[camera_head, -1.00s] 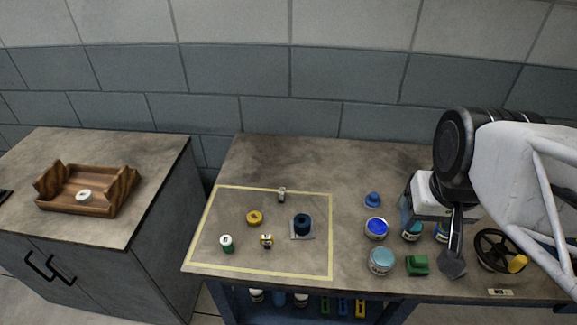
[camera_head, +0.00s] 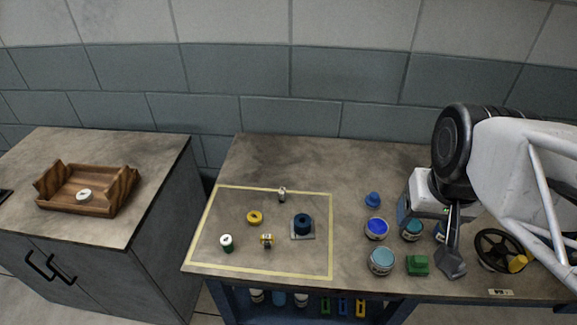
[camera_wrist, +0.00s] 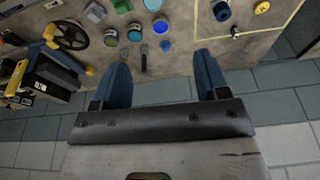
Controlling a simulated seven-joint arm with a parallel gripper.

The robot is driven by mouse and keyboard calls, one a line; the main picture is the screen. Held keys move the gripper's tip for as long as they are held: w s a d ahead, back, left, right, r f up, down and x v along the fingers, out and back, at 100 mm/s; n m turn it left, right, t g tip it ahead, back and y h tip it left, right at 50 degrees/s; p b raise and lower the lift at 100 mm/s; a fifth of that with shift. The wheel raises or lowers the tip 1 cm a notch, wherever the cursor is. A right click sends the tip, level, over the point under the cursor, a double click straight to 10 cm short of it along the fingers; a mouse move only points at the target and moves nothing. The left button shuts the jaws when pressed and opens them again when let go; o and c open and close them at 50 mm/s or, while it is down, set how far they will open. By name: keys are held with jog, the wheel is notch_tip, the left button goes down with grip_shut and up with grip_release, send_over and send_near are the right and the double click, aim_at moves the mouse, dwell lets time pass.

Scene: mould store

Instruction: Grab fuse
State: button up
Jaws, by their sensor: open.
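Inside the yellow-taped area (camera_head: 331,262) stand two small pieces that could be the fuse. One is a small grey-and-white piece (camera_head: 282,195) near the back tape line, which also shows in the wrist view (camera_wrist: 236,33). The other is a small yellow, white and dark piece (camera_head: 267,240) near the front. The frames are too coarse to tell which is the fuse. My gripper (camera_wrist: 163,76) is open with nothing between its blue fingers. In the head view it hangs at the right, well away from both pieces.
The taped area also holds a yellow ring (camera_head: 254,217), a green-and-white spool (camera_head: 227,243) and a dark blue round piece (camera_head: 302,222). Jars (camera_head: 381,261), a green block (camera_head: 417,265) and a handwheel (camera_head: 499,250) crowd the right. A wooden tray (camera_head: 112,197) sits on the left cabinet.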

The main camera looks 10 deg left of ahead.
jog(key=w+a+f+m+g+y, duration=0.1)
jog(key=w+a+f+m+y, duration=0.2)
jog(key=w+a+f, duration=0.3)
jog(key=w+a+f+m+g+y, duration=0.2)
jog(key=w+a+f+m+y, duration=0.15)
jog(key=w, duration=0.55)
jog(key=w+a+f+m+g+y, duration=0.1)
jog(key=w+a+f+m+y, duration=0.1)
jog(key=w+a+f, duration=0.4)
jog(key=w+a+f+m+y, duration=0.3)
jog(key=w+a+f+m, duration=0.15)
jog(key=w+f, duration=0.5)
jog(key=m+t+y, duration=0.2)
jog(key=m+t, duration=0.1)
jog(key=m, duration=0.3)
send_near(282, 195)
jog(key=w+a, duration=0.1)
jog(key=w+a+f, duration=0.1)
jog(key=shift+w+a+f, duration=0.15)
jog(key=shift+a+f, duration=0.05)
jog(key=shift+a, duration=0.2)
jog(key=shift+a, duration=0.1)
jog(key=shift+x, duration=1.2)
